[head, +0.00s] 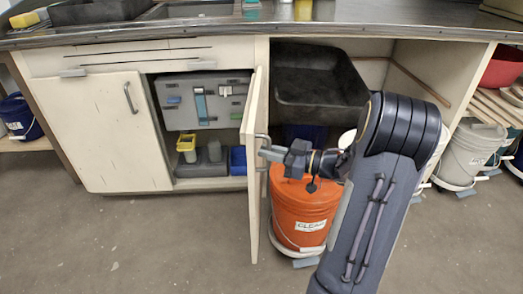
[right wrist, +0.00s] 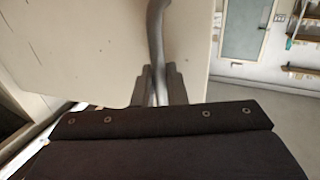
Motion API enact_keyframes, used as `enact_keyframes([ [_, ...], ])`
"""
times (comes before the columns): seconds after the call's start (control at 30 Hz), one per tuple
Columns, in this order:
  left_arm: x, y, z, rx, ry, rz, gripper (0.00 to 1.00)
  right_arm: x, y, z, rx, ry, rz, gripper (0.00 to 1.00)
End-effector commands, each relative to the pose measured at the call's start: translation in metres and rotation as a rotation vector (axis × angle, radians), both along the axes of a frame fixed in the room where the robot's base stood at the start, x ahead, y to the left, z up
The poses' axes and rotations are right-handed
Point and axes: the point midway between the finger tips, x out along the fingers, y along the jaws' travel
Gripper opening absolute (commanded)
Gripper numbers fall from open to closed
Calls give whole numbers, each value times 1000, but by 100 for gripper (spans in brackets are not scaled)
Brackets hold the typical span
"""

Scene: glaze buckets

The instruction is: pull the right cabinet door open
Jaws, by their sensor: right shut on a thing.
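The right cabinet door (head: 252,185) stands swung out toward me, seen almost edge-on in the head view. The compartment behind it is open to view. My right gripper (head: 268,150) is shut on the door's metal handle (head: 262,137), on the door's right-hand face. In the right wrist view the handle (right wrist: 155,25) runs down between the two fingers (right wrist: 158,88), and the pale door panel (right wrist: 75,50) fills the upper left. My left gripper is not in the head view.
An orange bucket (head: 300,205) stands on the floor just right of the door, under my right forearm. The left cabinet door (head: 95,135) is shut. Grey buckets (head: 470,155) stand at the right. Floor left of the open door is clear.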

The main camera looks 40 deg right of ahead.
Motion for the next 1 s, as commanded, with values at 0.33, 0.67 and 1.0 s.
enact_keyframes([
  [0.33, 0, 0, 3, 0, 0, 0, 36, -2, -10, 3, -2, -7, -8, 0],
  [0.67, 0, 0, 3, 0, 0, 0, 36, -1, -10, 3, -2, -8, -10, 22],
  [1.0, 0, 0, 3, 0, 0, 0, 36, -3, -9, 2, -2, -3, -6, 28],
])
